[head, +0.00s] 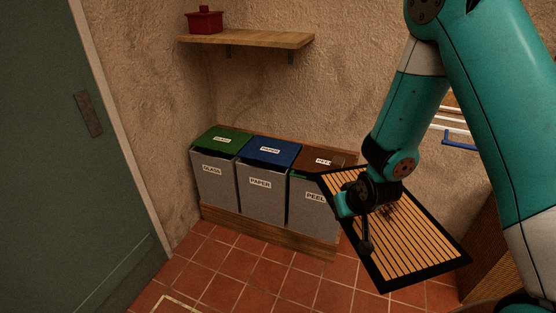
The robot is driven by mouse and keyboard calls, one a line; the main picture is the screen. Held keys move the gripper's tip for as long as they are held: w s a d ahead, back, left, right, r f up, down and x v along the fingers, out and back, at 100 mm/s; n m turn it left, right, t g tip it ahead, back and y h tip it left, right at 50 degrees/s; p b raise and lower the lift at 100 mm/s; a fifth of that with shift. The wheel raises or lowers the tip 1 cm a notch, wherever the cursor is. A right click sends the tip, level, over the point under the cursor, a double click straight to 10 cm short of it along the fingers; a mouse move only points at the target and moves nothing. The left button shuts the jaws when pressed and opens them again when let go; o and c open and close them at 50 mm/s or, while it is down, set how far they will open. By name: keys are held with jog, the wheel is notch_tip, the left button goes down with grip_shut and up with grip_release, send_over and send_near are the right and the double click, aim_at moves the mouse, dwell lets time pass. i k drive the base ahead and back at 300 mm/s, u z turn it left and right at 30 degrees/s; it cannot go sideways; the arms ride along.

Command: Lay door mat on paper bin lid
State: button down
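The door mat (420,243) has tan slats and a black border. It is raised in front of the bins and the wall, tilted in the picture. My gripper (355,227) is at its left edge and appears shut on it; the exact finger contact is hard to see. The paper bin (261,196) is the middle one of three grey bins. Its blue lid (268,149) is shut and bare, to the left of my gripper. Dark marks show on the mat beside my wrist.
The glass bin (214,178) with a green lid stands left of the paper bin. The peel bin (309,211) with a brown lid stands right, partly hidden by the mat. A wall shelf (254,40) with a red pot (205,20) is above. The tiled floor (228,273) in front is clear.

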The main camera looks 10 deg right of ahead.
aim_at(269, 151)
jog(key=u, duration=1.1)
jog(key=i, duration=1.5)
jog(key=z, duration=1.35)
jog(key=i, duration=1.05)
jog(key=z, duration=0.3)
